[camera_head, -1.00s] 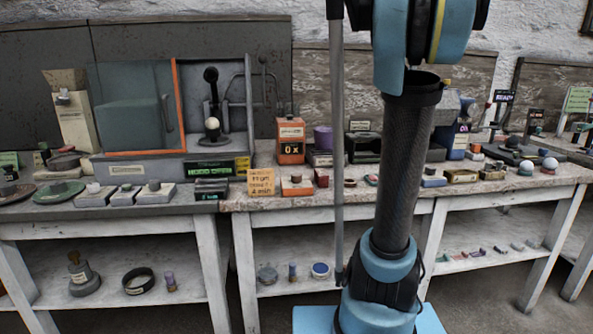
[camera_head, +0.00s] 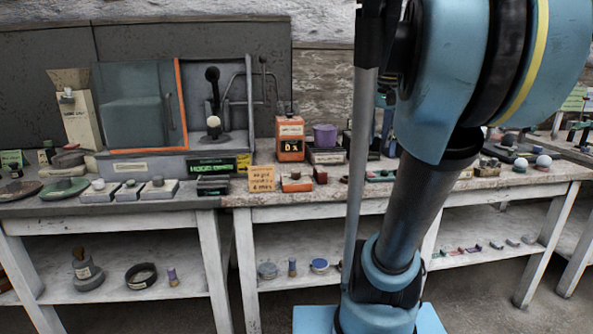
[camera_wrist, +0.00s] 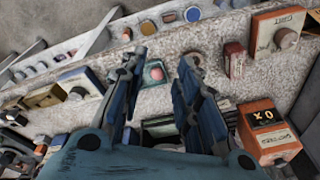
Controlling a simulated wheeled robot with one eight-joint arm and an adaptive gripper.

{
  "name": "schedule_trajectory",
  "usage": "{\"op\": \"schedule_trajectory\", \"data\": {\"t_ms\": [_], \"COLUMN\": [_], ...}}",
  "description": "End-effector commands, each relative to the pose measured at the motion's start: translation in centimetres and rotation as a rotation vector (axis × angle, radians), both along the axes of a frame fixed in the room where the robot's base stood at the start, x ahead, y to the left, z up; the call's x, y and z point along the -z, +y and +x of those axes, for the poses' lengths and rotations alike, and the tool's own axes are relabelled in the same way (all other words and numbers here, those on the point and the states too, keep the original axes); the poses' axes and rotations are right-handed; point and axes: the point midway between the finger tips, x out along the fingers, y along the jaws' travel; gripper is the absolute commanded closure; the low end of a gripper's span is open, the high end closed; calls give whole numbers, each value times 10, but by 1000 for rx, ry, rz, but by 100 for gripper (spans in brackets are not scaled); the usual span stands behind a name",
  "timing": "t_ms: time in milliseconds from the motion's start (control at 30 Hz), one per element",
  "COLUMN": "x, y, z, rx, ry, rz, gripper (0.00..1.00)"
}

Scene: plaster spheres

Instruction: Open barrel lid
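I cannot pick out a thing that is clearly a barrel with a lid. In the wrist view my gripper (camera_wrist: 162,60) is open, its two dark blue fingers apart and nothing held between them. A small green block with a round pinkish-red top (camera_wrist: 154,73) shows between the fingers, over the worn bench top; I cannot tell how far below them it is. A purple cylinder (camera_head: 325,136) stands on a grey device on the bench in the head view. My gripper is outside the head view, where my arm covers part of the bench.
A dark red block (camera_wrist: 234,60) and a knobbed box (camera_wrist: 278,38) are also there. A glass-fronted cabinet (camera_head: 137,105) stands at left.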

Motion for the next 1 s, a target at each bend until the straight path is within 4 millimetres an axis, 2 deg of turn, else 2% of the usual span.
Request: {"op": "schedule_trajectory", "data": {"t_ms": [33,400,500,600,667,733,800,833,1000], "x": [23,187,226,254,265,274,278,279,278], "y": [9,49,55,58,59,60,60,60,60], "z": [-13,-105,-126,-142,-148,-153,-155,-155,-155], "rx": [-35,-283,-339,-379,-397,-409,-415,-416,-416], "ry": [-1,-11,-12,-14,-15,-16,-16,-16,-16], "rz": [-7,-56,-68,-76,-80,-82,-83,-84,-84], "gripper": [70,70,70,70,70,82,97,100,100]}}
